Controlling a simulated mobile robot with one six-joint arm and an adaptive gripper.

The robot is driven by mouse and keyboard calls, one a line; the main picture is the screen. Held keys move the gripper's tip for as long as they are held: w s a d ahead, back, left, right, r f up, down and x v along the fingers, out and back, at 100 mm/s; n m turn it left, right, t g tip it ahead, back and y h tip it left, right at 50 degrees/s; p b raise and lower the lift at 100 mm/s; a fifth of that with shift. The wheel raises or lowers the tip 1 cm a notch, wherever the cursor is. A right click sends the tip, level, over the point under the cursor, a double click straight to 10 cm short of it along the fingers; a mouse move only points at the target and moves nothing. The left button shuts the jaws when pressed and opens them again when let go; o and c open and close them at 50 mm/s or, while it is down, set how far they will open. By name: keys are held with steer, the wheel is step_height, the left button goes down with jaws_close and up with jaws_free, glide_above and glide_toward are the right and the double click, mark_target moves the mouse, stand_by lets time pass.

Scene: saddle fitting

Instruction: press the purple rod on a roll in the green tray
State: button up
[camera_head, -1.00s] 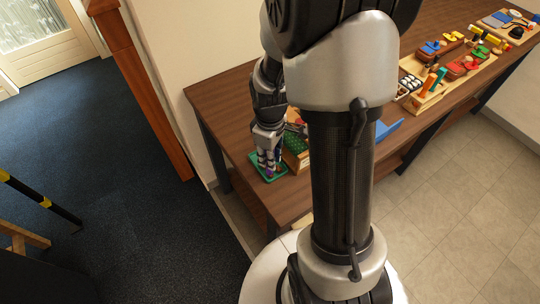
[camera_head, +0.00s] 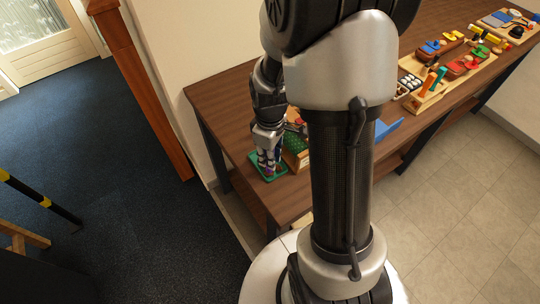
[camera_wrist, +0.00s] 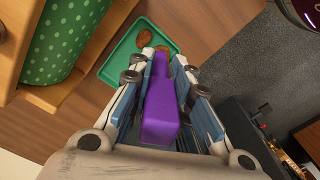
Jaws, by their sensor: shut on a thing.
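My gripper (camera_wrist: 171,95) is shut on the purple rod (camera_wrist: 161,110), which lies lengthwise between the fingers in the wrist view. The rod's far end points at the green tray (camera_wrist: 118,70). Brown rolls show in the tray: one (camera_wrist: 144,38) stands apart beyond the rod's tip, and others are partly hidden near the tip and fingers. I cannot tell whether the rod touches a roll. In the head view my gripper (camera_head: 267,168) is over the green tray (camera_head: 257,171) at the table's near left corner.
A wooden box with a green dotted cloth or roll (camera_wrist: 60,40) stands close to the tray's left in the wrist view. The wooden table (camera_head: 225,105) carries toys and trays (camera_head: 430,85) further right. My arm hides part of the table.

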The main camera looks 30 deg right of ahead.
steer(key=shift+s, duration=0.1)
steer(key=shift+r+p, duration=2.95)
steer(key=shift+r, duration=0.6)
